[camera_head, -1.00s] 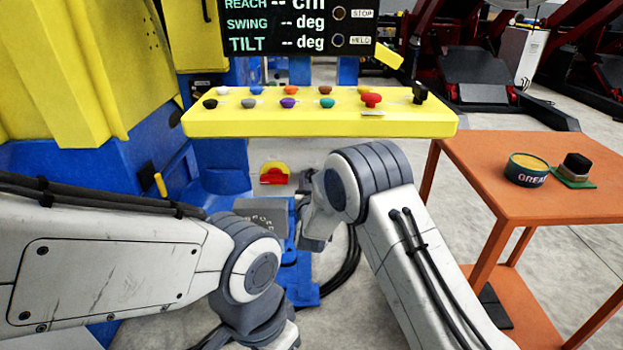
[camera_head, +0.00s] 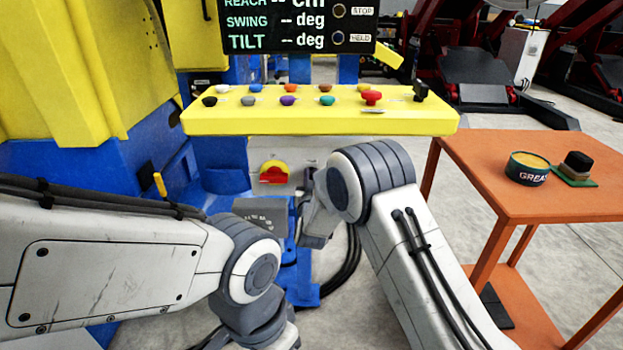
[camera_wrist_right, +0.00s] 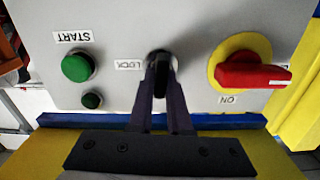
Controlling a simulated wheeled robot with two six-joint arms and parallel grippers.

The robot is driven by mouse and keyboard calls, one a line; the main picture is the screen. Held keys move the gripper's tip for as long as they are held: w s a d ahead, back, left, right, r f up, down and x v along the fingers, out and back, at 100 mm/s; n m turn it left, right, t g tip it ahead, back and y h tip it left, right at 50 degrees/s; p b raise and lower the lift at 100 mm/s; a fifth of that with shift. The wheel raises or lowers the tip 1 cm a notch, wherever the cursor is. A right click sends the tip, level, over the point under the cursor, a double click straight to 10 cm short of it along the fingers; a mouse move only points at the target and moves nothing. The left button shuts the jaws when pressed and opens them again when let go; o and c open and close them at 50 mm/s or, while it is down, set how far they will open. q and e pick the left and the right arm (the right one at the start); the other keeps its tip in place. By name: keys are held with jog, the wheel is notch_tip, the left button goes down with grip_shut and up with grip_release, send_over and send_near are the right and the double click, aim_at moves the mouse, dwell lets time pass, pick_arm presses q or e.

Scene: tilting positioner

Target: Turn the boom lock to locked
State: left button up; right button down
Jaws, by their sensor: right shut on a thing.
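The boom lock is a black knob (camera_wrist_right: 159,66) beside a LOCK label on a grey panel, which looks upside down in the right wrist view. My right gripper (camera_wrist_right: 160,95) is shut on this knob, with a dark finger on each side. The knob's pointing direction is hard to read between the fingers. In the head view my right wrist reaches down below the yellow console, and its arm hides the knob and the fingertips. My left arm comes in from the left and bends down at the bottom; its fingers are not visible.
A red switch on a yellow disc (camera_wrist_right: 252,72) and a green START button (camera_wrist_right: 77,67) flank the knob. A yellow console (camera_head: 320,124) with several coloured knobs hangs above my right arm. An orange table (camera_head: 480,190) with a grease tin (camera_head: 528,168) stands right.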

jog(key=shift+f+m+b, duration=0.15)
jog(key=shift+m+b, duration=0.45)
jog(key=shift+m, duration=0.1)
jog(key=shift+d+f+m+b, duration=0.15)
jog(key=shift+d+m+b, duration=0.05)
jog(key=shift+m+b, duration=2.5)
jog(key=shift+d+f+m+b, duration=0.15)
jog(key=shift+m+b, duration=2.35)
jog(key=shift+b, duration=0.4)
jog(key=shift+d+f+m+b, duration=0.15)
jog(key=shift+d+m+b, duration=0.05)
jog(key=shift+m+b, duration=2.5)
jog(key=c, duration=0.9)
grip_release()
jog(key=shift+o, duration=0.2)
jog(key=s+p, duration=0.1)
jog(key=s, duration=0.9)
jog(key=shift+s, duration=0.25)
